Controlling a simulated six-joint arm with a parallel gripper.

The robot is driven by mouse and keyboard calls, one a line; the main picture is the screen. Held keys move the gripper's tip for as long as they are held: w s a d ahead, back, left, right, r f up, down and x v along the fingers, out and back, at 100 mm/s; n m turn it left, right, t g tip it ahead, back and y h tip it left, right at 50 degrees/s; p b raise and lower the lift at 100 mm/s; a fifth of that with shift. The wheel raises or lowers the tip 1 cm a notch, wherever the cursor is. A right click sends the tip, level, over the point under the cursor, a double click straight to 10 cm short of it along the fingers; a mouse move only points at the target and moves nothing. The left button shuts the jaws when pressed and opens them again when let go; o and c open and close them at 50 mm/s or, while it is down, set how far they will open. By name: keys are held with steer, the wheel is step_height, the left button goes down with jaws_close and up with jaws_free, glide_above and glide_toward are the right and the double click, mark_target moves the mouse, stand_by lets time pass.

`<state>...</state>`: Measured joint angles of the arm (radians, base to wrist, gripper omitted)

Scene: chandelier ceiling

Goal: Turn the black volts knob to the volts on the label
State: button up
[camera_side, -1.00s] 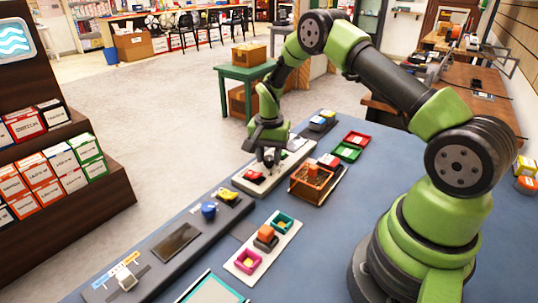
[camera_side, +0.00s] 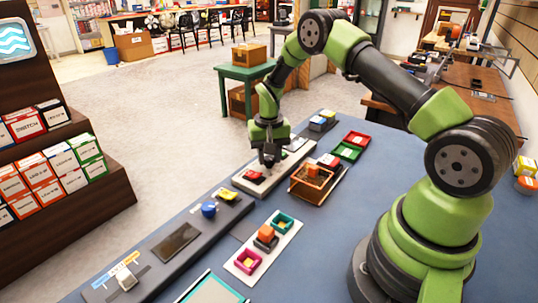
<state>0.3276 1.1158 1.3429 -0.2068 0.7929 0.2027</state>
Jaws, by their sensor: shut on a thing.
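My gripper (camera_side: 269,163) points straight down over a pale panel (camera_side: 248,187) on the blue table. It is shut on the black volts knob, which is small and mostly hidden by the fingers. A red knob or lever (camera_side: 254,175) sits on the same panel, just left of the fingers. A pale plate with a dark edge (camera_side: 297,144) lies just to the right, behind the gripper. I cannot make out the volts label or the knob's pointer at this size.
A brown open box (camera_side: 312,182) stands right of the panel. Red (camera_side: 357,138) and green (camera_side: 346,153) trays lie beyond it. A dark console (camera_side: 160,240) with a blue knob (camera_side: 208,209) and yellow piece (camera_side: 228,195) runs front left. A white tray (camera_side: 268,252) holds coloured blocks.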

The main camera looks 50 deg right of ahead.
mark_target(269, 158)
steer(key=shift+n, duration=1.8)
steer(key=o, duration=0.9)
step_height(269, 158, up, 9)
steer(key=shift+r, duration=0.5)
